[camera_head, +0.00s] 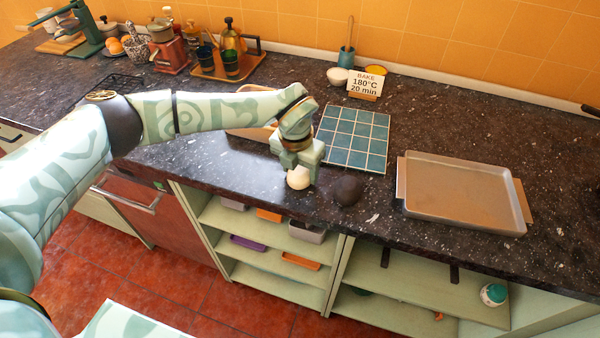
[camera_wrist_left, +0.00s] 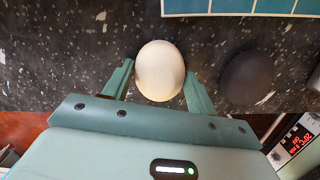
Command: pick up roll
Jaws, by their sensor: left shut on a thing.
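A pale, cream-coloured rounded roll (camera_head: 298,179) is at the front edge of the dark speckled counter. My left gripper (camera_head: 298,170) is over it, with its fingers on either side of it. In the left wrist view the roll (camera_wrist_left: 160,70) sits between the two green fingers (camera_wrist_left: 159,88), which are shut on it. I cannot tell whether the roll is touching the counter or lifted slightly. A dark, rounded roll (camera_head: 348,190) lies just to the right, apart from the gripper; it also shows in the left wrist view (camera_wrist_left: 247,77). My right gripper is not in view.
A blue tiled mat (camera_head: 354,137) lies behind the rolls. A metal baking tray (camera_head: 465,190) is to the right. A sign (camera_head: 365,84) and bowls stand at the back. A wooden tray (camera_head: 226,66) with cups is at back left. Open shelves are below the counter edge.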

